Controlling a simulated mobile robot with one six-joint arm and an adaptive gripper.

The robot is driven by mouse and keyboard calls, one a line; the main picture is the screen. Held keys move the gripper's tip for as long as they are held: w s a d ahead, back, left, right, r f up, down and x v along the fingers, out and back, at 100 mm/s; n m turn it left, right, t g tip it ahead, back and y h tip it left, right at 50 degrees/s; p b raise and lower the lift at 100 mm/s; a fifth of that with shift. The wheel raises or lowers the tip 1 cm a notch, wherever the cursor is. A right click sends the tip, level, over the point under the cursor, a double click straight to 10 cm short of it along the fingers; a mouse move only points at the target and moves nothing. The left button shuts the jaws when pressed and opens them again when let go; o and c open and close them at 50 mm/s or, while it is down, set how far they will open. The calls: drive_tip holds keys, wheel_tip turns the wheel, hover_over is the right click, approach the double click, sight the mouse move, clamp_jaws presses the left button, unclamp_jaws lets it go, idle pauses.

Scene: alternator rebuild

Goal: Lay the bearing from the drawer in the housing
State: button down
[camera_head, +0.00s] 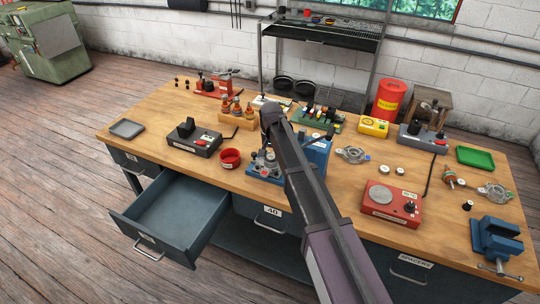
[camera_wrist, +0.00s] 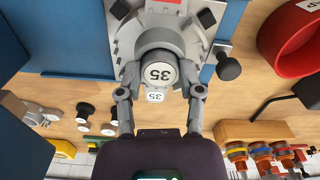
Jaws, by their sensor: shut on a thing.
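In the wrist view my gripper (camera_wrist: 160,93) is shut on a small grey round bearing (camera_wrist: 158,72) marked 35, one finger on each side. The bearing is at the middle of the grey housing (camera_wrist: 128,48), in front of its bore. I cannot tell whether it is seated or just above. A second small 35 label shows just below it. In the head view the housing (camera_head: 263,160) sits on a blue fixture (camera_head: 316,152) mid-bench, partly behind my arm. The open drawer (camera_head: 165,215) at the left looks empty.
A red bowl (camera_head: 230,159) stands close left of the housing, with a black-and-grey device (camera_head: 194,138) beyond it. A red box (camera_head: 391,204) and a blue vise (camera_head: 497,243) are to the right.

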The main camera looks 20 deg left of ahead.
drive_tip(key=shift+c, duration=0.8)
unclamp_jaws()
drive_tip(key=shift+r, duration=0.1)
drive_tip(key=shift+r+p, duration=3.9)
drive_tip(key=shift+p, duration=0.15)
drive_tip(key=shift+s+f, duration=0.1)
